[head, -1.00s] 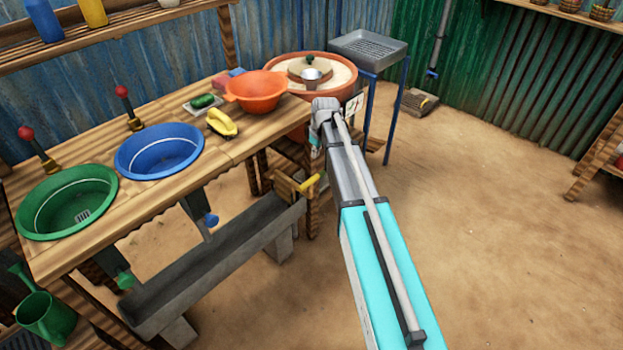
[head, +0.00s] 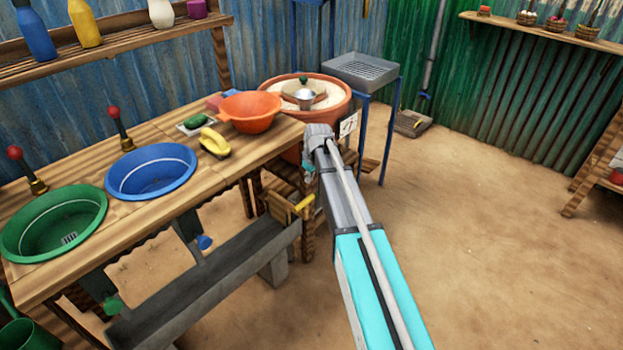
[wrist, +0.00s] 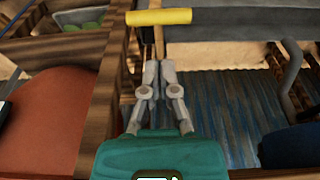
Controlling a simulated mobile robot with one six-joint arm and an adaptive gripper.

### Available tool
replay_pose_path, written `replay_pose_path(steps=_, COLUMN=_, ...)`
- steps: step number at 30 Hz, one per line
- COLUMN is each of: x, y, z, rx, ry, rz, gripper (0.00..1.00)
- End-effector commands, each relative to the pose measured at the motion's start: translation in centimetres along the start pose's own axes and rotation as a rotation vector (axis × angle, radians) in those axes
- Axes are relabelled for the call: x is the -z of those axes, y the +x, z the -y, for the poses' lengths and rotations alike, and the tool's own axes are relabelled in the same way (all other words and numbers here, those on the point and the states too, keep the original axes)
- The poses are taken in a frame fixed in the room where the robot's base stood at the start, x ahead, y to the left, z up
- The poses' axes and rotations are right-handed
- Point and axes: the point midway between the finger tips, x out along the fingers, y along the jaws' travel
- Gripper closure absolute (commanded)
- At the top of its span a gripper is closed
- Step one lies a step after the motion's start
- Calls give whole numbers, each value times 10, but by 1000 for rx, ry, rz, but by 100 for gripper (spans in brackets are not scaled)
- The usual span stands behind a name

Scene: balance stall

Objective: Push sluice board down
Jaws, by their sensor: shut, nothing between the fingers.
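The lower part of the board is hidden. My gripper (wrist: 160,66) is shut and empty, its fingertips just below the handle in that picture. I cannot tell whether they touch the stem. In the head view my arm hides most of the gripper.
The bench (head: 120,225) holds a green basin (head: 50,225), a blue basin (head: 150,172), an orange colander (head: 250,112) and a yellow brush (head: 214,143). A large terracotta pot (head: 342,105) stands by the bench's right end.

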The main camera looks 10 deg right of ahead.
Motion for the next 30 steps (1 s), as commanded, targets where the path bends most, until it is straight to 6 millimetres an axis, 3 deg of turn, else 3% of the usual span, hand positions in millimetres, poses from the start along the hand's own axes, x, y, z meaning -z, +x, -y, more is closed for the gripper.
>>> replay_pose_path(steps=30, x=0, y=83, z=0, rx=0, ry=0, rz=0, gripper=100)
